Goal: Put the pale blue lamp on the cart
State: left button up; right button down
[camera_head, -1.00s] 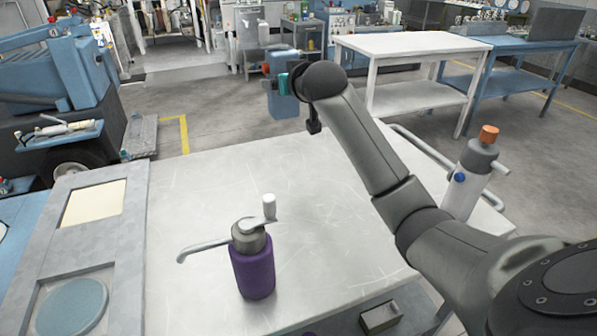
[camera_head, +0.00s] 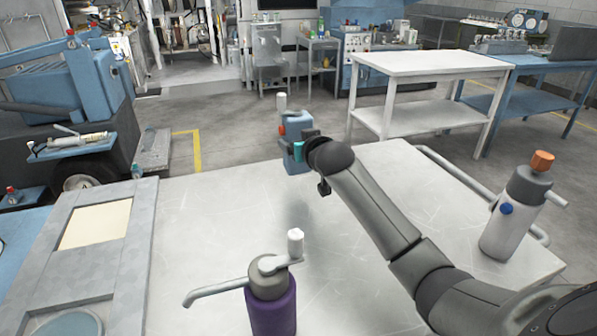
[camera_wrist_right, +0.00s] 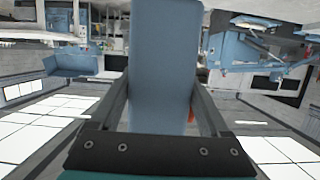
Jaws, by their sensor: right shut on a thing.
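My right gripper (camera_head: 302,147) is shut on the pale blue lamp (camera_head: 293,158), which has a white top piece and a small orange-red part. It holds the lamp near the far edge of the cart. The cart's pale, scratched metal top (camera_head: 215,225) fills the near middle, and a soft shadow lies on it below the lamp. I cannot tell for sure whether the lamp touches the top. In the right wrist view the lamp's blue body (camera_wrist_right: 163,65) stands between the two fingers. My left gripper is not in view.
On the cart stand a purple pump bottle (camera_head: 272,308) at the front and a grey bottle with an orange cap (camera_head: 513,220) at the right. A tube rail (camera_head: 460,180) runs along the right edge. A white table (camera_head: 430,64) stands behind. The cart's middle is clear.

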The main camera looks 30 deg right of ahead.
aim_at(301, 168)
notch_tip(301, 168, down, 6)
jog(key=shift+f+b, duration=0.2)
jog(key=shift+b, duration=0.7)
jog(key=shift+f, duration=0.1)
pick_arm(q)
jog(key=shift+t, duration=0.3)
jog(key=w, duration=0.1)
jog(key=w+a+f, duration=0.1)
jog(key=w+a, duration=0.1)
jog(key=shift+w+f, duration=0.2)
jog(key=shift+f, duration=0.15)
pick_arm(e)
jog(key=shift+f, duration=0.1)
